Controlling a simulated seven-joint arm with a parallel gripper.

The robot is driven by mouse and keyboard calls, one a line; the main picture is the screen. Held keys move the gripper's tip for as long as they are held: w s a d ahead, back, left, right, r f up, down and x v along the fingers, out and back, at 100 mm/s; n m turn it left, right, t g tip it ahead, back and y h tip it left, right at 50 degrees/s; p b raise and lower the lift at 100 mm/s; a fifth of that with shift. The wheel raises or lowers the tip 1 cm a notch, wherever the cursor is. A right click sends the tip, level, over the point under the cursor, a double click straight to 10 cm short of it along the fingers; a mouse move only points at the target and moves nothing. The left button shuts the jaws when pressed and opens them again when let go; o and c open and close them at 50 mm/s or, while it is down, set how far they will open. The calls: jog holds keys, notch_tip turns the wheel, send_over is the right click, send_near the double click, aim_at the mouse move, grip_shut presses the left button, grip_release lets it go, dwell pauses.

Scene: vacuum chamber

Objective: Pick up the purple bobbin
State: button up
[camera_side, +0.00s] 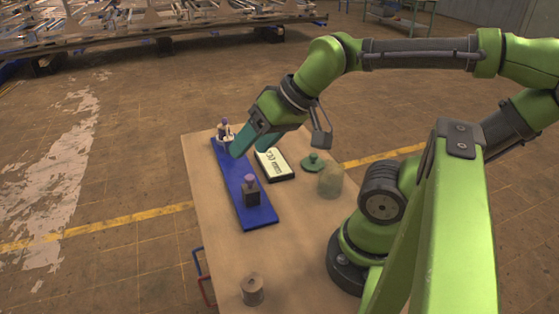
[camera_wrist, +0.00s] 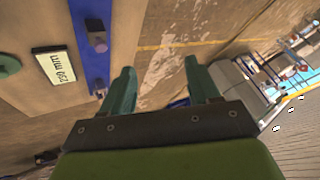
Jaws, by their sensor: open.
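My gripper (camera_side: 254,142) is open and empty, tilted above the far half of a blue strip (camera_side: 259,216) on the table. In the wrist view its two teal fingers (camera_wrist: 162,84) stand wide apart. A purple piece (camera_side: 250,180) sits upright on a dark block (camera_side: 252,198) near the strip's near end. A second small piece, white with dark purple (camera_side: 225,128), stands at the far end, just left of the fingers. I cannot tell for sure which is the bobbin. The wrist view shows the strip (camera_wrist: 96,65) left of the fingers, with a purplish block (camera_wrist: 97,40) on it.
A display reading in mm (camera_side: 275,164) lies right of the strip. A green knobbed piece (camera_side: 313,162) and a translucent beige dome (camera_side: 331,180) stand further right. A tan cylinder (camera_side: 252,289) stands at the table's near end. The table (camera_side: 225,255) is bare between them.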

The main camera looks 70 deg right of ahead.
jog(key=shift+o, duration=1)
jog(key=m+g+h, duration=0.4)
jog(key=m+h, duration=0.2)
jog(key=m, duration=0.1)
send_near(221, 129)
jog(key=shift+g, duration=0.3)
jog(key=x, duration=0.3)
jog(key=d+x, duration=0.1)
jog(key=x, duration=0.5)
jog(key=shift+w+d+r, duration=0.2)
jog(key=shift+w+d, duration=0.15)
jog(key=shift+d, duration=0.1)
